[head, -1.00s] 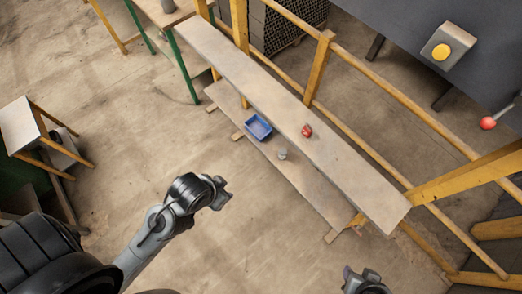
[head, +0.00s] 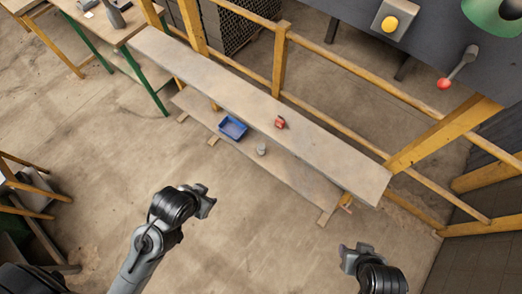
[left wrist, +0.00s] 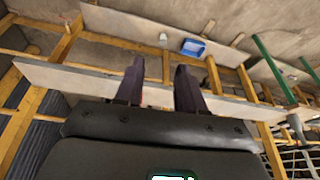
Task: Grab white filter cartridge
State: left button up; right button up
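A small whitish cylinder (head: 262,149), which looks like the filter cartridge, stands on the low plank beside a blue tray (head: 233,128). It also shows in the left wrist view (left wrist: 163,37), near the blue tray (left wrist: 193,48). My left gripper (head: 207,203) is to the lower left of the planks, well apart from the cylinder. In the left wrist view its two fingers (left wrist: 158,88) are spread with nothing between them. My right gripper (head: 355,255) is at the lower right, apart from the planks; its fingertips look parted and empty.
A higher plank (head: 330,160) runs beside the low plank and carries a small red object (head: 280,122). A yellow wooden rail (head: 340,90) stands behind it. A green-legged table (head: 120,30) is at the upper left. The floor before the planks is clear.

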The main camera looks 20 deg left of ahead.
pick_arm(q)
jog(key=o, duration=0.8)
jog(key=shift+o, duration=0.6)
jog(key=shift+d, duration=0.1)
